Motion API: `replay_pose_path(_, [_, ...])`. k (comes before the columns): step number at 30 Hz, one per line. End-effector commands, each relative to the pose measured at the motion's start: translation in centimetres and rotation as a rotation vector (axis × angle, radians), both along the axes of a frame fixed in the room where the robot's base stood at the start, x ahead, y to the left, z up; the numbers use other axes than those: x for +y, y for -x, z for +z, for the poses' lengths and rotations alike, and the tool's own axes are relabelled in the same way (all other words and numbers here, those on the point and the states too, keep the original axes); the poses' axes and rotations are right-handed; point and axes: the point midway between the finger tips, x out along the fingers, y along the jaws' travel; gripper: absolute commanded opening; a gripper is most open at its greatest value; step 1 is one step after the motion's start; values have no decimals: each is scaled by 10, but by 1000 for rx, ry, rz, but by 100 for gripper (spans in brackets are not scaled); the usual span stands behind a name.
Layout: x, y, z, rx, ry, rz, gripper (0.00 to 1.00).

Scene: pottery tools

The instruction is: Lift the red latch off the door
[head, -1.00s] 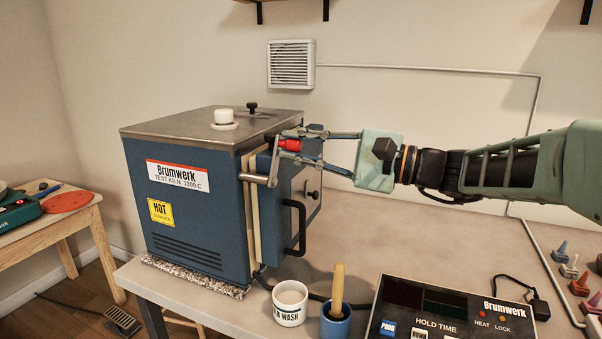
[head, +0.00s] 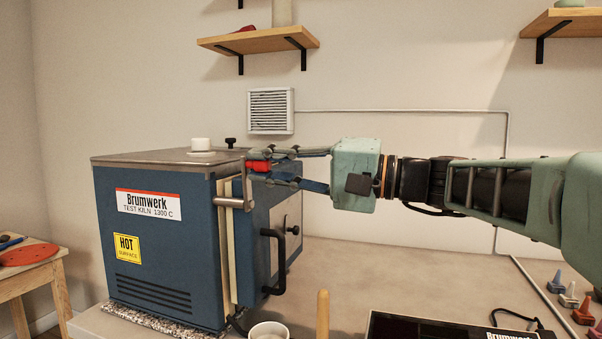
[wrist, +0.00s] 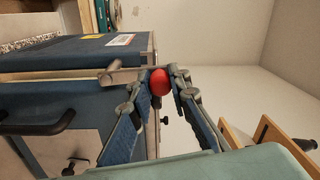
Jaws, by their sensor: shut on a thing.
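The red latch (head: 258,167) is a red grip on a grey metal lever at the upper front edge of the blue kiln (head: 165,250). Its lever stands nearly upright from a short horizontal bar beside the door. My gripper (head: 264,166) reaches in from the right, with one finger above and one below the red grip, shut on it. In the wrist view the round red end of the latch (wrist: 159,82) sits between the fingertips (wrist: 158,76). The kiln door (head: 262,240), with a black handle, looks closed. The fingers partly hide the grip.
A cup (head: 269,332), a wooden handle (head: 323,315) and a control box (head: 450,328) stand in front of the kiln. A shelf (head: 262,42) hangs above. The bench right of the door is mostly clear.

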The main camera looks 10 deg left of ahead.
Motion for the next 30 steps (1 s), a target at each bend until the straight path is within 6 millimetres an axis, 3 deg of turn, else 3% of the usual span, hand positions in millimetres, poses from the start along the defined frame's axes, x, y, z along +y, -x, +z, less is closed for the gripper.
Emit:
replay_pose_path(10, [0,1,1,-5,1,1,0])
replay_pose_path(11, [0,1,1,-5,1,1,19])
replay_pose_path(15, [0,1,1,-4,1,1,34])
replay_pose_path(25, [-3,0,0,-3,1,0,35])
replay_pose_path(30, [-25,2,-1,-4,2,-3,35])
